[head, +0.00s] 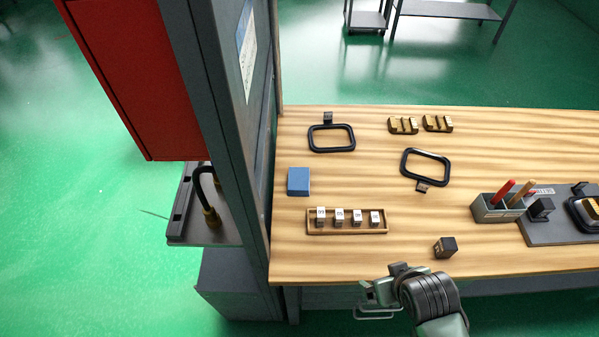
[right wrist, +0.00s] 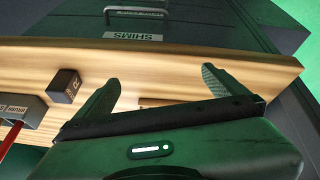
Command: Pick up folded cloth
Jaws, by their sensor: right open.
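The folded cloth appears to be the small blue square (head: 298,181) lying flat near the left edge of the wooden table (head: 450,255), in the head view. My right gripper (head: 372,292) is at the table's front edge, well to the right of and nearer than the blue square. In the right wrist view my right gripper (right wrist: 160,88) has its two fingers spread, with nothing between them. The blue square does not show in that view. My left gripper is not in view.
A wooden tray (head: 346,232) of small metal cubes lies in front of the cloth. A dark block (head: 445,247) is near my right gripper. Black frames (head: 331,138) and brass blocks (head: 403,125) lie behind. A grey cabinet (head: 232,120) borders the table's left side.

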